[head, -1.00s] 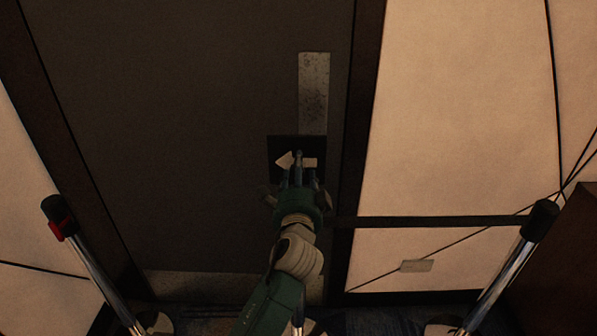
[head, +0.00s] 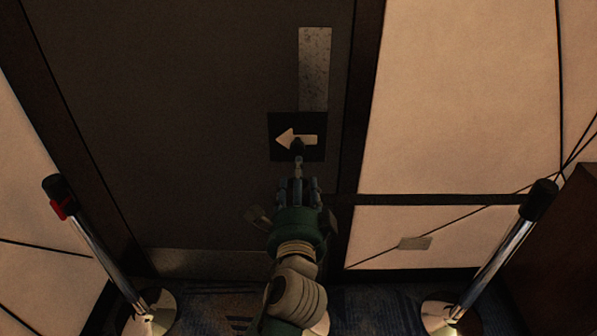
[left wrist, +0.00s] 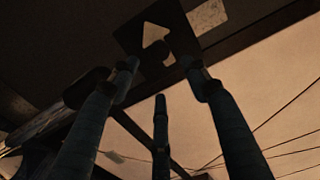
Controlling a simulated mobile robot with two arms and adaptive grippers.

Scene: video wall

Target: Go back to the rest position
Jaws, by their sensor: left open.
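My left gripper (head: 298,170) is in the lower middle of the head view, in front of a dark door (head: 180,120). Its fingers are spread and empty. The fingers point up toward a black sign with a pale left-pointing arrow (head: 290,139), and one fingertip overlaps the sign's lower part. In the left wrist view three fingers (left wrist: 160,85) stand apart with nothing between them, and the arrow sign (left wrist: 155,35) shows beyond them. I cannot tell the exact gap to the door. My right gripper is not in view.
A metal plate (head: 314,68) is above the sign. A post with a red part (head: 92,245) stands at the left and another post (head: 512,240) at the right. A dark band (head: 440,199) runs to the right post. Blue carpet (head: 375,305) lies between them.

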